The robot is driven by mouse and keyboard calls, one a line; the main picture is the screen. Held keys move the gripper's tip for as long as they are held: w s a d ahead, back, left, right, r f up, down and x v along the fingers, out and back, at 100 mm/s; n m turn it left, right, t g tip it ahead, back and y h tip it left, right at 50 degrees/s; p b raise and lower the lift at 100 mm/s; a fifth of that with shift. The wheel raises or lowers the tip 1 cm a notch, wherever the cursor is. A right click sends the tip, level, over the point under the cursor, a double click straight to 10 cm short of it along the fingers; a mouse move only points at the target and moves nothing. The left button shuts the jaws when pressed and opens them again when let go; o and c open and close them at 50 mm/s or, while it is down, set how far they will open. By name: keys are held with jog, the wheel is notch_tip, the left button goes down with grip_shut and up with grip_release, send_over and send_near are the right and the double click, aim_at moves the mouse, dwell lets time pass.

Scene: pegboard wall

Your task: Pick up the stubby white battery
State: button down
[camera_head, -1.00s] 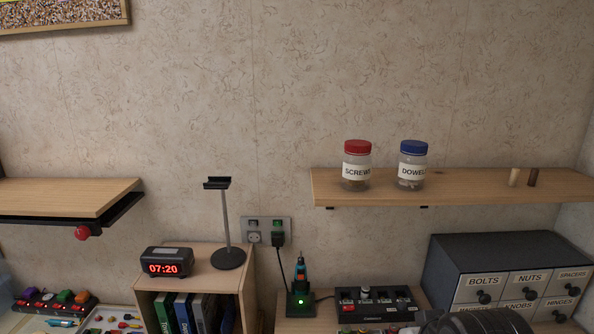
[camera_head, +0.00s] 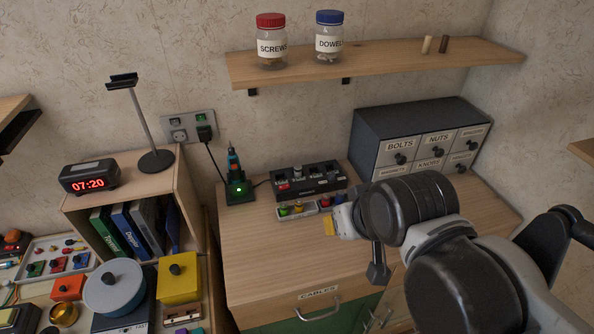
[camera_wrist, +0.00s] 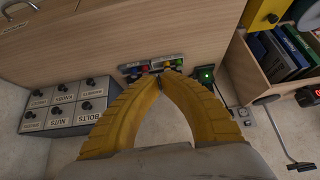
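A black charger-like block (camera_head: 322,190) stands on the wooden cabinet top near the wall. A small whitish upright piece (camera_head: 298,172) sits in its top left part; it may be the stubby white battery, but it is too small to be sure. My gripper's yellow fingers (camera_wrist: 160,78) curve together in the wrist view, with their tips meeting and nothing visible between them. In the head view, a yellow finger part (camera_head: 329,226) shows in front of the block, above the cabinet top. My arm hides part of that area.
A small tray of coloured pieces (camera_head: 297,209) lies in front of the block. A green-lit charger (camera_head: 239,190) stands left, a labelled drawer unit (camera_head: 420,140) right. A shelf with jars (camera_head: 375,62) hangs above. The front left cabinet top is clear.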

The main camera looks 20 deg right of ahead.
aim_at(298, 167)
jog(key=c, duration=1.6)
grip_release()
jog(key=o, duration=0.4)
jog(key=shift+w, duration=0.35)
jog(key=shift+o, duration=0.2)
jog(key=w+f+n+t+y, duration=0.1)
jog(key=w+f+n+y, duration=0.15)
jog(key=w, duration=1.25)
jog(key=w+d+f+t+b, duration=0.1)
jog(key=w+f, duration=0.3)
jog(key=w, duration=0.1)
jog(key=w+d+f+n+t+y+b, duration=0.1)
jog(key=w+f, duration=0.3)
jog(key=w, duration=0.2)
jog(key=w+d+f+n+t+y+b, duration=0.1)
jog(key=w+f, duration=0.3)
jog(key=w, duration=0.1)
jog(key=shift+w+d+f, duration=0.1)
jog(key=shift+w, duration=0.05)
jog(key=x, duration=0.1)
jog(key=b+x, duration=0.1)
jog(key=x, duration=0.1)
jog(key=b+x, duration=0.1)
jog(key=x, duration=0.1)
jog(key=shift+w+d, duration=0.2)
jog(key=shift+d, duration=0.1)
jog(key=shift+w+a, duration=0.1)
jog(key=shift+w, duration=0.1)
